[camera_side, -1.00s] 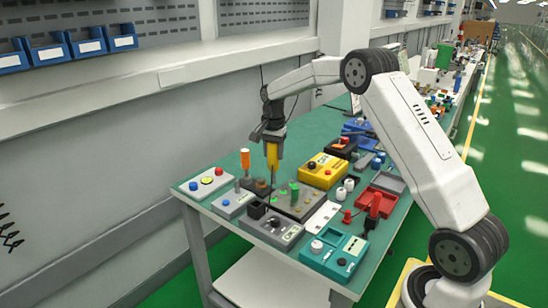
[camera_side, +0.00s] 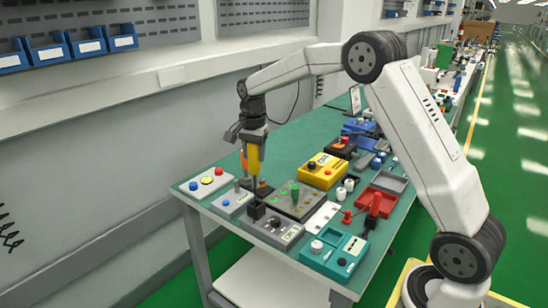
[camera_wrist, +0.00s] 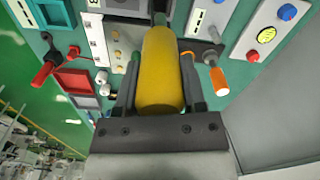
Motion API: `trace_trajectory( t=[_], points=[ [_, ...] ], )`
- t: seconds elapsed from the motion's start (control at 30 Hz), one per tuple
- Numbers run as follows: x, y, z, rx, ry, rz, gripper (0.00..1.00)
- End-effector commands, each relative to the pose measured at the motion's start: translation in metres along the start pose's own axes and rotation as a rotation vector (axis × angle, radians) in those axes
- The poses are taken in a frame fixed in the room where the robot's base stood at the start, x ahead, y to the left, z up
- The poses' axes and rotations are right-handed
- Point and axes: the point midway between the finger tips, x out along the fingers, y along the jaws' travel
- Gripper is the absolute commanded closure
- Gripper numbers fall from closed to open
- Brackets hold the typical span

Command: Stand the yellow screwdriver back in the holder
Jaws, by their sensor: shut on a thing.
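The yellow screwdriver (camera_side: 253,156) hangs upright, shaft down, in my gripper (camera_side: 252,140), which is shut on its handle. The wrist view shows the yellow handle (camera_wrist: 160,75) between the two dark fingers of my gripper (camera_wrist: 159,82). The holder's opening is not clear in either view.
An orange screwdriver (camera_wrist: 218,80) stands close beside the yellow one, partly hidden in the side view. Around lie a grey box with red and blue buttons (camera_side: 205,184), a dark plate with a green knob (camera_side: 296,205), a yellow box (camera_side: 321,171) and a teal box (camera_side: 335,254).

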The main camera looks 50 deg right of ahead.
Motion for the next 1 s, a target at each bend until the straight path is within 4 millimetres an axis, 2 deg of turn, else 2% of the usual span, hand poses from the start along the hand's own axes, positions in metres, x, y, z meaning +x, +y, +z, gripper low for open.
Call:
trace_trajectory(
  t=[0.47, 1.0],
  points=[
    [0.004, 0.000, -0.001, 0.000, 0.000, -0.001, 0.99],
    [0.037, 0.000, -0.001, 0.000, 0.000, 0.000, 0.99]
  ],
)
